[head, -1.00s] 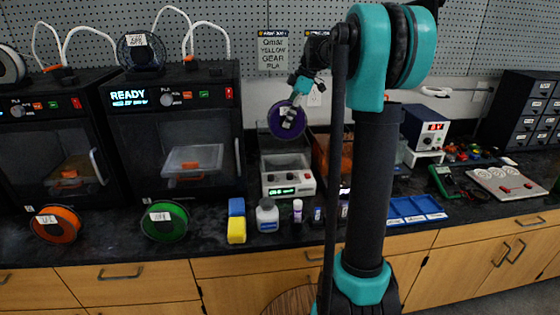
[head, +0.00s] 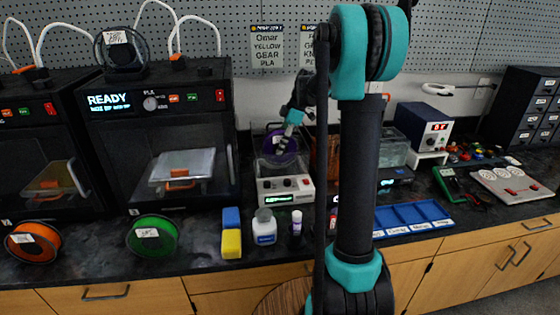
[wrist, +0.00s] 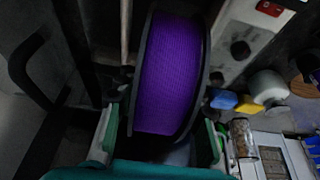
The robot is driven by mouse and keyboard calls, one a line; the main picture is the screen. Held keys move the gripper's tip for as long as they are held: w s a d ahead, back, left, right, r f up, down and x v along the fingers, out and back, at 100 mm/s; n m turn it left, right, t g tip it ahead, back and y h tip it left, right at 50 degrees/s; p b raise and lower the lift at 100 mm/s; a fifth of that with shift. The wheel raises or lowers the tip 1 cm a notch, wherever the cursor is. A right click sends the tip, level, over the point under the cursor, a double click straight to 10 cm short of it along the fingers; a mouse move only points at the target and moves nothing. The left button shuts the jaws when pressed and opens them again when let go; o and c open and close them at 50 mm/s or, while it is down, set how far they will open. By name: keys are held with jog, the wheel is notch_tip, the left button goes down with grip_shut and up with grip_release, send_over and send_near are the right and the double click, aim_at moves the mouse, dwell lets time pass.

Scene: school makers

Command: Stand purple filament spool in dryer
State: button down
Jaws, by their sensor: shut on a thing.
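The purple filament spool (head: 271,148) is upright, with a white label on its side. My gripper (head: 290,122) is shut on it from above. In the wrist view, the purple winding and dark rims of the spool (wrist: 172,75) sit between the two fingers of my gripper (wrist: 160,138). The dryer (head: 286,191) is a light box with a lit display and knobs on its front and a clear raised lid behind. The spool is over the dryer's opening, behind the front panel. I cannot tell whether its lower edge touches the dryer.
Two 3D printers (head: 165,140) stand left of the dryer. Green (head: 152,237) and orange (head: 33,243) spools lean in front of them. A blue tray (head: 412,217) lies to the right.

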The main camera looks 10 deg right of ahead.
aim_at(292, 134)
jog(key=shift+f, duration=3.45)
jog(key=c, duration=1)
grip_release()
jog(key=shift+f, duration=0.1)
jog(key=shift+o, duration=0.2)
jog(key=v, duration=1.2)
